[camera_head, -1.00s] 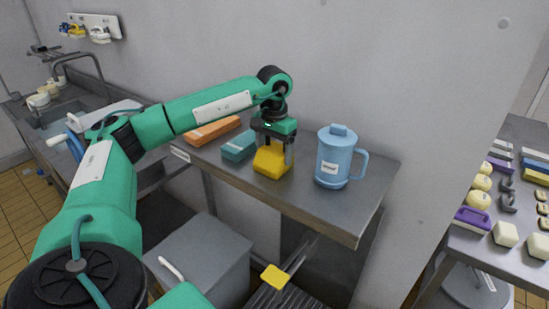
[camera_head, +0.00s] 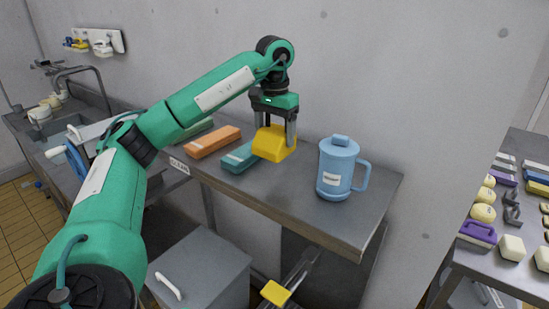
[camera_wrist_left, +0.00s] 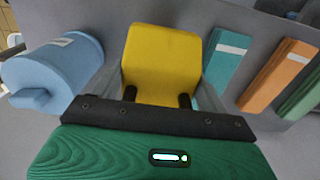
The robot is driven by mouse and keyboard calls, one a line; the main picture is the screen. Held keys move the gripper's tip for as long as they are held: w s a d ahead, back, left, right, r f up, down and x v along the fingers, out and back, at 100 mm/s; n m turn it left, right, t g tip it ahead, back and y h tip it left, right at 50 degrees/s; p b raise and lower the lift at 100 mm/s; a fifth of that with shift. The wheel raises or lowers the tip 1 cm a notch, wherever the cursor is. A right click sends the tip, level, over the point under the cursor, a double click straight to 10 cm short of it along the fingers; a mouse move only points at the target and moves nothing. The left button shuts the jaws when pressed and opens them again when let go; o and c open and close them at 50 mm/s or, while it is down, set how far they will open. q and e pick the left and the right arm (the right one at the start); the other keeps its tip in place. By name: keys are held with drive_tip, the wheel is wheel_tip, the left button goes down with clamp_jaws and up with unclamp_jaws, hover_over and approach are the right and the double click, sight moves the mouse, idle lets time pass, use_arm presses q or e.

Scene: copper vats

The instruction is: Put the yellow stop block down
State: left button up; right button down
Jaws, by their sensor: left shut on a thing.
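The yellow stop block (camera_head: 275,143) is between the fingers of my left gripper (camera_head: 274,130), which is shut on it. The block appears held a little above the steel bench (camera_head: 290,193) and slightly tilted in the head view. In the left wrist view the yellow block (camera_wrist_left: 162,60) fills the space between the fingers of the left gripper (camera_wrist_left: 158,92). Its underside is hidden, so the exact gap to the bench cannot be told. My right gripper is in neither view.
A blue lidded jug (camera_head: 338,167) stands right of the block. A teal block (camera_head: 239,157), an orange block (camera_head: 212,142) and a green block (camera_head: 193,130) lie to the left. Bare bench shows in front. A wall (camera_head: 380,80) rises behind.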

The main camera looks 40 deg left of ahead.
sight(275, 130)
use_arm(q)
wheel_tip(275, 130, up, 10)
drive_tip(key=p, duration=0.3)
drive_tip(key=shift+d, duration=0.1)
drive_tip(key=shift+r, duration=0.55)
drive_tip(key=shift+f, duration=0.1)
